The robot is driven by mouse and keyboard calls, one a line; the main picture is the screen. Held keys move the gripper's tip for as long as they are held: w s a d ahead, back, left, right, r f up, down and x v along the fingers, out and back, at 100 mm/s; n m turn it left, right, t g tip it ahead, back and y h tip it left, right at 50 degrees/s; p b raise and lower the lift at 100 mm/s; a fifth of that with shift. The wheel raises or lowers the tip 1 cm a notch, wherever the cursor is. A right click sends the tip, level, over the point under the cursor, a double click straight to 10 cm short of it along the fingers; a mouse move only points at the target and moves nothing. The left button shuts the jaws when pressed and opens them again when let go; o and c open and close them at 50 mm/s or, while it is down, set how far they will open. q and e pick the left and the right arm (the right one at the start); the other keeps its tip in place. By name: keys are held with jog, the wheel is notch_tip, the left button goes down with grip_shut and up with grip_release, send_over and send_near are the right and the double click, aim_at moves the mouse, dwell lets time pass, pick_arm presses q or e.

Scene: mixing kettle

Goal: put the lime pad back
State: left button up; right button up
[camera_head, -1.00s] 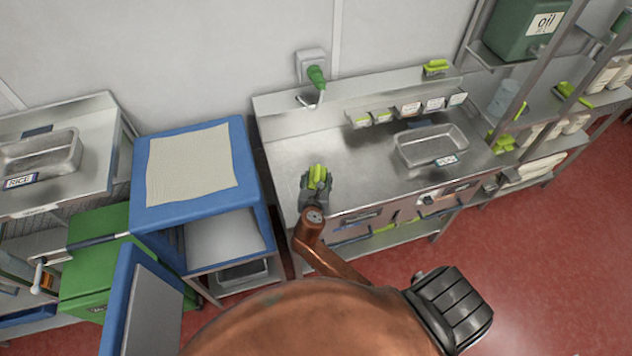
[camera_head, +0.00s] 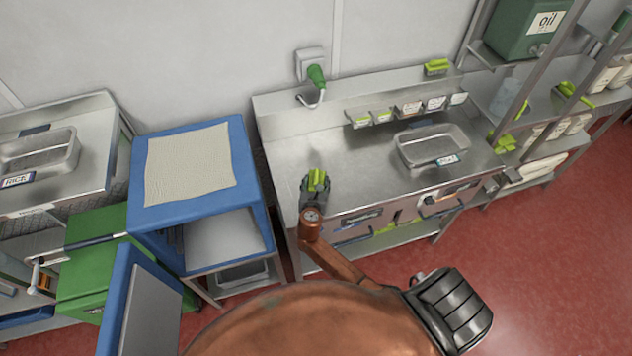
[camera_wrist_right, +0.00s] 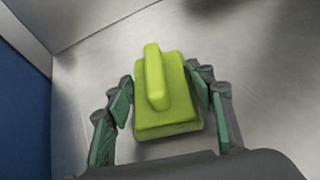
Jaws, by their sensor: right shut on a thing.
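The lime pad (camera_head: 315,179) is a yellow-green block with a raised grip bar on top. It also shows large in the right wrist view (camera_wrist_right: 165,95), between the green-padded fingers. My right gripper (camera_head: 315,186) is shut on the pad over the left front part of the steel counter (camera_head: 290,150). The fingers touch the pad on both sides in the right wrist view (camera_wrist_right: 166,105). I cannot tell whether the pad's underside touches the counter. My left gripper is not in view.
A steel pan (camera_head: 432,146) stands on the counter to the right. A small shelf with several labelled containers (camera_head: 409,108) is behind it. Another lime item (camera_head: 436,67) sits on the back ledge. A blue cabinet (camera_head: 255,190) stands left of the counter. The counter's middle is clear.

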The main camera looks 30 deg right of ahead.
jog(key=shift+f, duration=0.1)
jog(key=o, duration=1.2)
jog(key=shift+o, duration=0.2)
jog(key=shift+s+a+r, duration=0.1)
jog(key=shift+s+r, duration=0.05)
jog(key=shift+r, duration=0.05)
jog(key=v, duration=1.1)
jog(key=shift+s+a+p, duration=0.2)
jog(key=shift+s+p, duration=0.05)
jog(key=shift+p, duration=0.1)
